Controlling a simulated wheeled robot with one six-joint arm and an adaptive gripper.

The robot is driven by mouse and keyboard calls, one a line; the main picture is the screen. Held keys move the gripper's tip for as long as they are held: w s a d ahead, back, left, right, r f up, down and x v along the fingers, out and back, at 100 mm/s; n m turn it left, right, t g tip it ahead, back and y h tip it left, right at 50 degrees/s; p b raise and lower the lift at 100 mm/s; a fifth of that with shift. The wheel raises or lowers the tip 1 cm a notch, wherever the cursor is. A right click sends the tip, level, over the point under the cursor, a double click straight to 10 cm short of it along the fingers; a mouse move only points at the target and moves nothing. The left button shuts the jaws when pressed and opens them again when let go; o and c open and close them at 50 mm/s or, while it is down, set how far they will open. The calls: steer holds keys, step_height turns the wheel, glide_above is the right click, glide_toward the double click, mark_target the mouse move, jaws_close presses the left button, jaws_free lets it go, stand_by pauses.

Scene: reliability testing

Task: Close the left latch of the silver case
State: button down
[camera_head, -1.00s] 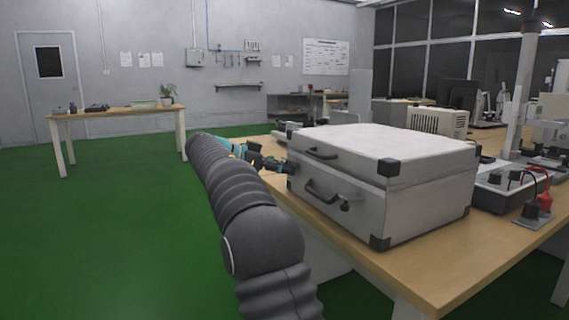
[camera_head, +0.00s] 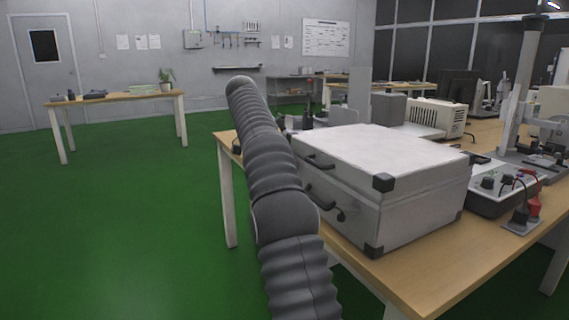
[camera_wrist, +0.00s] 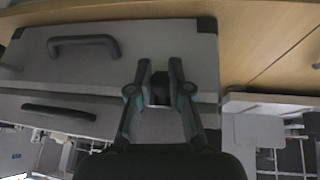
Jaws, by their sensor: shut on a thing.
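The silver case (camera_head: 412,215) stands on the wooden table with its lid (camera_head: 385,150) down. Its front has a dark handle on the lid (camera_head: 319,162) and another on the body (camera_head: 320,193). A dark latch (camera_head: 341,215) shows right of the body handle. My arm hides the left latch and my gripper in the head view. In the wrist view, the case appears upside down, and my gripper (camera_wrist: 160,72) is at its front near the seam, with its fingers either side of the dark left latch (camera_wrist: 160,89). The latch's exact position is unclear.
A device with red and black plugs (camera_head: 500,186) stands close right of the case. Small dark items and a beige box (camera_head: 435,117) are behind it. Green floor (camera_head: 120,230) is clear at left; another table (camera_head: 115,97) is far off.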

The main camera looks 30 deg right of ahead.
steer(key=shift+d+y, duration=0.15)
steer(key=shift+y, duration=0.35)
stand_by(0.4)
steer(key=c, duration=1.1)
jaws_free()
steer(key=shift+r, duration=0.1)
steer(key=shift+h, duration=0.3)
